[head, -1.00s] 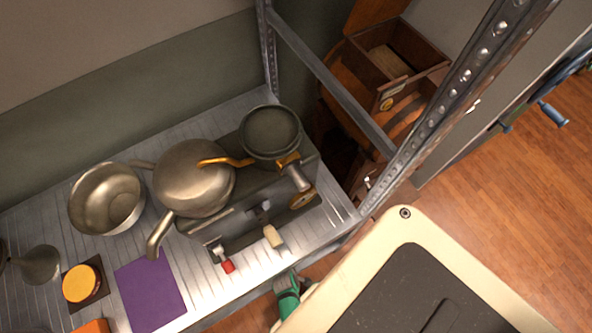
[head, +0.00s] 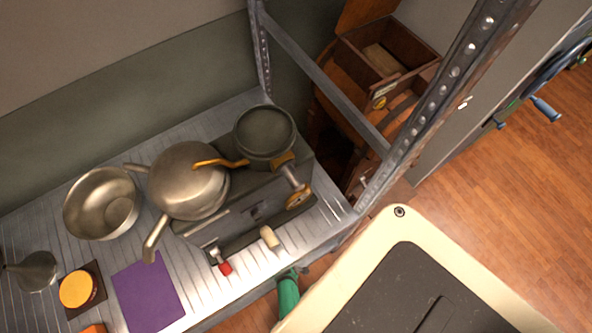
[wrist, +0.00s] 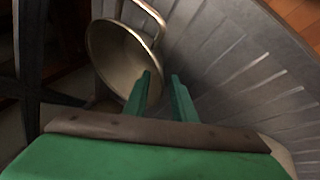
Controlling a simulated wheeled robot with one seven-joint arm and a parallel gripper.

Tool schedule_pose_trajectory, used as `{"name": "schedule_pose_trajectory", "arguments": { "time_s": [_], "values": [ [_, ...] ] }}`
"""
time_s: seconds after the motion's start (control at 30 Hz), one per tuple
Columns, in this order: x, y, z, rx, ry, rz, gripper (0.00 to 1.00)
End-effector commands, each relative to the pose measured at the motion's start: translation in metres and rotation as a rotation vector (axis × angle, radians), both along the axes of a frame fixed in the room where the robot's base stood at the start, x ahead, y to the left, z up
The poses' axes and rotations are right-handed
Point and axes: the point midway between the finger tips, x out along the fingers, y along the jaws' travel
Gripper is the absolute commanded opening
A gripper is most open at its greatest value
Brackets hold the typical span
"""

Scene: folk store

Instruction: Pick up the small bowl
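In the head view a round metal bowl (head: 88,218) stands open side up at the left of the metal shelf (head: 215,297). In the wrist view a dull metal bowl-like vessel (wrist: 112,58) with a loop handle at its rim lies ahead and left of the fingers. I cannot tell whether it is the same bowl. My gripper (wrist: 161,78) has its two green fingers apart with nothing between them, the left fingertip overlapping the vessel's edge in view. In the head view only a green part of my arm (head: 288,293) shows, by the shelf's front edge; the fingertips are hidden.
A rounded metal pot (head: 187,180) and a dark pan (head: 266,135) stand on a grey stove unit (head: 250,212). A purple sheet (head: 148,293) and a yellow-topped item (head: 77,289) lie in front. A perforated metal post (head: 445,100) rises at the shelf's right.

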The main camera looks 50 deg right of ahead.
Motion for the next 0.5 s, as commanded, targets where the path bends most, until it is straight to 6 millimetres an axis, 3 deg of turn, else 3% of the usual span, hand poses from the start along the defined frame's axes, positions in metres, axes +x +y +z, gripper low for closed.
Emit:
{"name": "schedule_pose_trajectory", "arguments": {
  "time_s": [0.27, 0.3, 0.4, 0.5],
  "values": [
    [0.0008, -0.0003, -0.0019, 0.0, 0.001, 0.001, 0.24],
    [0.0008, -0.0004, -0.0019, 0.0, 0.001, 0.001, 0.22],
    [0.0007, -0.0003, -0.0018, 0.001, 0.0, 0.0, 0.0],
    [0.0007, -0.0003, -0.0018, 0.001, 0.0, 0.0, 0.0]
  ]
}}
